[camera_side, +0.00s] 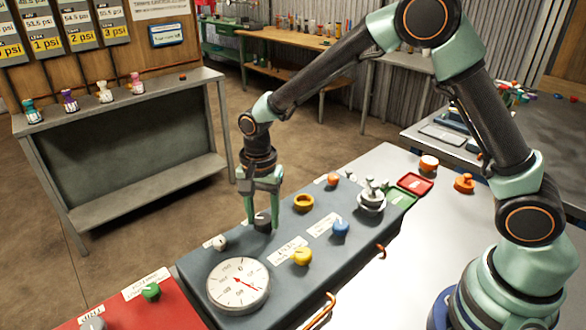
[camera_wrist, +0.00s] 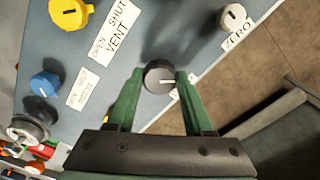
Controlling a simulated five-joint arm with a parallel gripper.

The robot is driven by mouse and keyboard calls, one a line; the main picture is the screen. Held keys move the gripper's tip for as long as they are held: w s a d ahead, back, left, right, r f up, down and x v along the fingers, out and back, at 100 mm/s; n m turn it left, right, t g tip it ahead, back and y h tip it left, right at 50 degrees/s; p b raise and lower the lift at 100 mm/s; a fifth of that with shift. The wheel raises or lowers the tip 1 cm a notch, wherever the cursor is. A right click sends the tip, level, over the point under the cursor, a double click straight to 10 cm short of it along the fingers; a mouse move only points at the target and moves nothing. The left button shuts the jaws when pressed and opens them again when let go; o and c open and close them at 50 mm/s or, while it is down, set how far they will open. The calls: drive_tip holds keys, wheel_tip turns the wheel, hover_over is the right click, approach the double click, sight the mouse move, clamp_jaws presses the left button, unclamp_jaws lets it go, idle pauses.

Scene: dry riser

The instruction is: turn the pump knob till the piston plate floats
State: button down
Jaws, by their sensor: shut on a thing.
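The black pump knob (camera_side: 262,222) stands on the blue-grey panel. In the wrist view the knob (camera_wrist: 158,76) shows a white pointer mark toward the right. My gripper (camera_side: 262,218) points down, with one green finger on each side of the knob; the fingers (camera_wrist: 160,86) are closed on its sides in the wrist view. The silver piston plate assembly (camera_side: 372,197) stands at the panel's far right end, with small posts on top. It shows partly at the left edge of the wrist view (camera_wrist: 27,130). I cannot tell whether the plate floats.
A round white gauge (camera_side: 238,284) with a red needle sits at the panel's near end. Yellow (camera_side: 301,256) and blue (camera_side: 340,229) knobs, a brass ring (camera_side: 303,202) and a white ZERO knob (camera_wrist: 232,16) stand around. Red and green trays (camera_side: 414,184) lie beyond the piston.

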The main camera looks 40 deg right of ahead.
sight(264, 218)
drive_tip(key=shift+r, duration=0.1)
drive_tip(key=shift+c, duration=1.4)
unclamp_jaws()
wheel_tip(264, 218, up, 12)
drive_tip(key=shift+r, duration=0.1)
drive_tip(key=s+d+r+n+t, duration=0.2)
drive_tip(key=s+d+r+n, duration=0.1)
drive_tip(key=s+d+n, duration=0.2)
drive_tip(key=s+d+r+n+t, duration=0.3)
drive_tip(key=s+d+n, duration=0.3)
drive_tip(key=s+d, duration=0.2)
drive_tip(key=shift+s+t, duration=0.3)
drive_tip(key=shift+s, duration=0.4)
